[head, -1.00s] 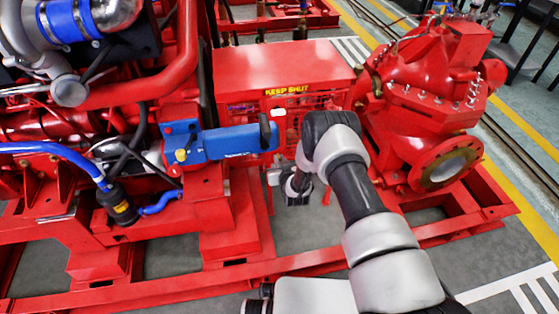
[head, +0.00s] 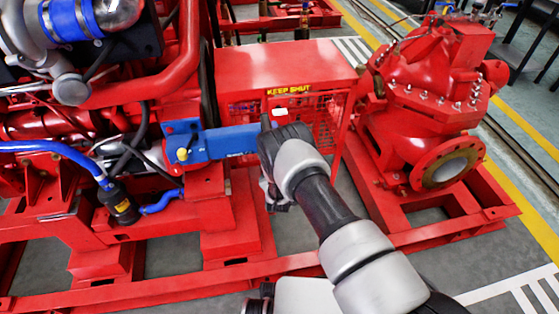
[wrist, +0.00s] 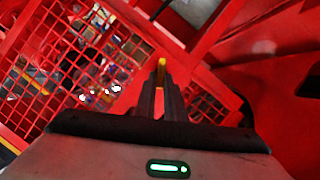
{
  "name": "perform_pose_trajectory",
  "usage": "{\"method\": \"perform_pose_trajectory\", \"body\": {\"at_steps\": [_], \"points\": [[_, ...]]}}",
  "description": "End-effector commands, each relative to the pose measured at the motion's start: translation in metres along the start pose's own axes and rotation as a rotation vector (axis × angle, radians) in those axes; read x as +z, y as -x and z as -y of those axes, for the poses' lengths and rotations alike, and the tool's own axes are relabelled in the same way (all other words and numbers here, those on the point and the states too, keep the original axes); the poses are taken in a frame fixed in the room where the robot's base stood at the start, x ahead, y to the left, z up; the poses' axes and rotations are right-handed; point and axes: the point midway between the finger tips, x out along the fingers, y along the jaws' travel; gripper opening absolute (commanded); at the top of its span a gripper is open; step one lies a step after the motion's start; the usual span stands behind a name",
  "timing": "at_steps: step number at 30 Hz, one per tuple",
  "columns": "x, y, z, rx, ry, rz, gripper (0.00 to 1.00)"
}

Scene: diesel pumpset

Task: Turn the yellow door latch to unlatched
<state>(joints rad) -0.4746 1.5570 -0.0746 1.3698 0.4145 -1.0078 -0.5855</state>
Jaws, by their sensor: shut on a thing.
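The yellow door latch (wrist: 161,64) shows in the wrist view as a small yellow piece at the tips of my gripper's fingers. My gripper (wrist: 161,84) is shut on it, with the dark fingers close together on either side. Most of the latch is hidden by the fingers, and I cannot tell its turn angle. The red mesh door (wrist: 75,75) lies behind and to the left of the fingers. In the head view the red guard box (head: 285,66) carries a "KEEP SHUT" label (head: 290,90). There my own arm hides the latch and the fingertips.
A blue block (head: 225,142) juts out left of my wrist in the head view, close to it. The red engine (head: 75,125) fills the left. A red pump with a round flange (head: 447,166) stands at the right. Red frame rails (head: 200,275) run along the front.

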Motion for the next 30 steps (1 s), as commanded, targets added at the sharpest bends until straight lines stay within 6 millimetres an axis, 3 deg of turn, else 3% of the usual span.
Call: {"method": "perform_pose_trajectory", "body": {"at_steps": [30], "points": [[0.007, -0.003, 0.017, 0.344, 0.831, -0.002, 0.0]]}}
